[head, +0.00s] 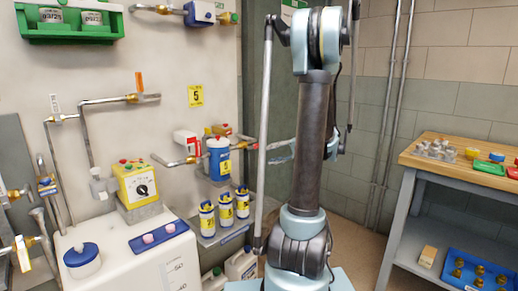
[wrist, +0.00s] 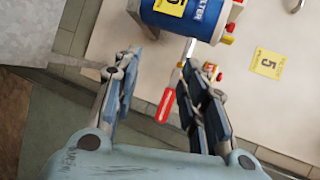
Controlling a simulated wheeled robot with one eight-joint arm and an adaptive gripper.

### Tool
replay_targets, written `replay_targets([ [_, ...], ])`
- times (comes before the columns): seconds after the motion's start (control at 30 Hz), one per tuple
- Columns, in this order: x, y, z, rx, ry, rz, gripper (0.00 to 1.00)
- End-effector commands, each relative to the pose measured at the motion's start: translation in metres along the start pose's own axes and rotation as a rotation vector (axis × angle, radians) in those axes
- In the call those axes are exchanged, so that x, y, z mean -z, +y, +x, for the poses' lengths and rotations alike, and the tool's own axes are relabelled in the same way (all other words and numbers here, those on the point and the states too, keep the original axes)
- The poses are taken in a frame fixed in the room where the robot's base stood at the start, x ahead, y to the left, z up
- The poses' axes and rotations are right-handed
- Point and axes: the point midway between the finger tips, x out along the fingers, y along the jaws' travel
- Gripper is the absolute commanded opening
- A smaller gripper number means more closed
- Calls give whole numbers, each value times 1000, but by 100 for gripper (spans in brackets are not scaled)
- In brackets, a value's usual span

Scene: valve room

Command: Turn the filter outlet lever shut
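The blue filter (head: 219,160) is mounted on the wall panel left of my arm in the head view. In the wrist view its blue body (wrist: 185,15), marked FILTER, is at the top. A red lever handle (wrist: 165,106) shows below it, joined by a metal strip to a fitting beside the right finger. My gripper (wrist: 158,72) is open, with the red handle in the gap between its fingers, nearer the right one. I cannot tell whether that finger touches it. In the head view my arm hides most of the gripper area.
A yellow "5" tag (head: 196,95) is on the panel. Yellow-labelled canisters (head: 225,208) stand below the filter. A white tank (head: 140,262) with a yellow dial box (head: 137,184) is left. A wooden workbench (head: 465,176) stands right. Floor shows between bench and panel.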

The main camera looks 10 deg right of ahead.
Motion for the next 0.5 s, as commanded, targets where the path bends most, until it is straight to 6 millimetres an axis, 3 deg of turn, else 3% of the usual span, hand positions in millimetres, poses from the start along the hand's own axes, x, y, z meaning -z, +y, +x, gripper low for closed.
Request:
replay_targets([
  [0.03,15,3,-8,38,12,4,39],
  [0.2,50,10,-32,173,41,6,39],
  [0.5,84,25,-66,324,73,-6,39],
])
